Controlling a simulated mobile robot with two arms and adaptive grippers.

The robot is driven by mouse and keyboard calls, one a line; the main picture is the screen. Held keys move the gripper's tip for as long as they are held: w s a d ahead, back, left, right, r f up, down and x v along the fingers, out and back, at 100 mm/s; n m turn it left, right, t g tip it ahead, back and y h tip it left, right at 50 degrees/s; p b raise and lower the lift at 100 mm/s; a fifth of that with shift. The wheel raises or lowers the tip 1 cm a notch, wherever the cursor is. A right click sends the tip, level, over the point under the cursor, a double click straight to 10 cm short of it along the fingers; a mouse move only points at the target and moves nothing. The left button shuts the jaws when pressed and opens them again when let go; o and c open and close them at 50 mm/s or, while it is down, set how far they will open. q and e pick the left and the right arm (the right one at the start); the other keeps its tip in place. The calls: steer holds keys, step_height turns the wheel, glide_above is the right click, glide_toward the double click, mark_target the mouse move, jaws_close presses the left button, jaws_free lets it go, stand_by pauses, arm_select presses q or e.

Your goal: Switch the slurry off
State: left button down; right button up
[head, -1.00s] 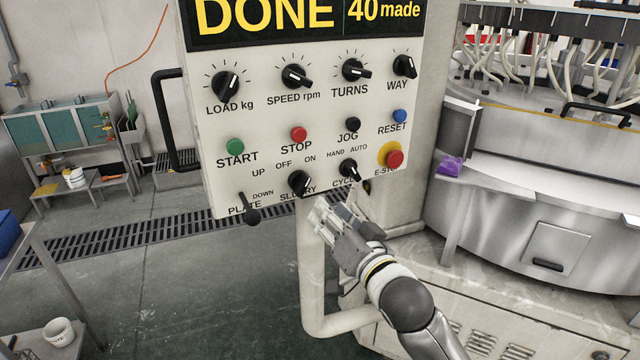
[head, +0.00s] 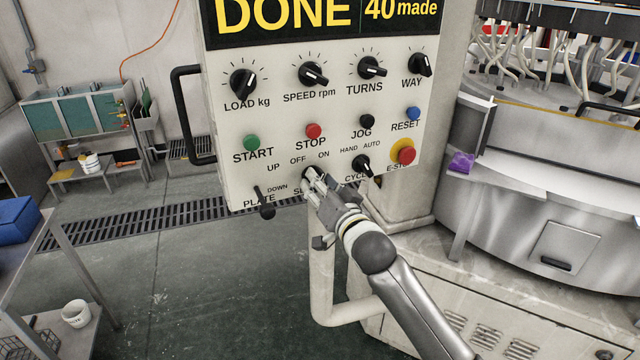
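The black SLURRY knob (head: 306,172) sits low on the white control panel (head: 240,185), under the OFF and ON marks. My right gripper (head: 313,181) is at this knob, its fingertips over the knob's lower right side. The gripper hides much of the knob, its pointer and most of the SLURRY label. I cannot tell whether the fingers touch the knob or how far apart they are. My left gripper is not in view.
The CYCLE knob (head: 362,166) is close to the right of my gripper, with the red E-STOP button (head: 406,155) beyond it. The PLATE lever (head: 265,205) hangs at lower left. A black handle (head: 180,115) projects from the panel's left side.

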jaws_close()
stand_by(0.5)
steer(key=n+p, duration=0.3)
steer(key=n, duration=0.8)
steer(key=shift+n, duration=0.4)
stand_by(0.4)
jaws_free()
